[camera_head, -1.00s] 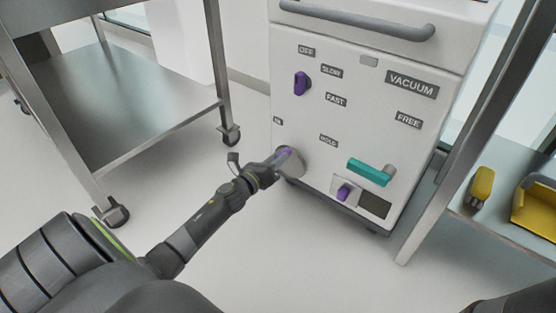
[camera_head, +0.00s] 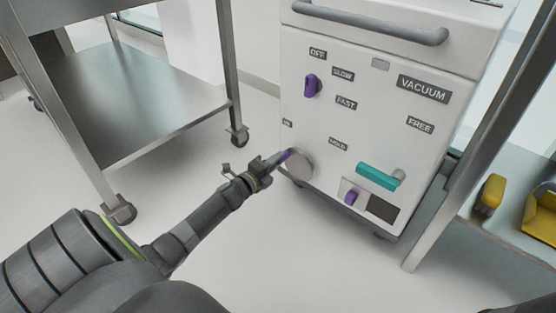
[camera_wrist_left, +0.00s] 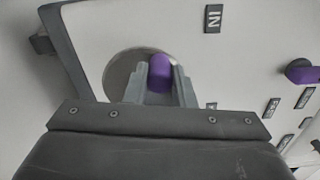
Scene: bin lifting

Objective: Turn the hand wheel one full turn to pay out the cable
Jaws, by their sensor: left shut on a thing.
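The hand wheel is a round grey disc (camera_head: 301,167) low on the left of the white machine's front, with a purple handle (camera_head: 287,154) at its upper left edge. In the left wrist view the disc (camera_wrist_left: 117,75) shows behind the purple handle (camera_wrist_left: 160,68). My left gripper (camera_head: 278,161) reaches in from the left at the wheel. In the left wrist view its fingers (camera_wrist_left: 160,84) stand on both sides of the handle, shut on it. The cable is not visible. My right gripper is not in view.
The white machine (camera_head: 364,60) carries a purple knob (camera_head: 311,86), a teal lever (camera_head: 377,177), a smaller purple knob (camera_head: 350,198) and several labels. A steel cart (camera_head: 130,110) stands at left. A shelf at right holds yellow items (camera_head: 492,192). The floor between is clear.

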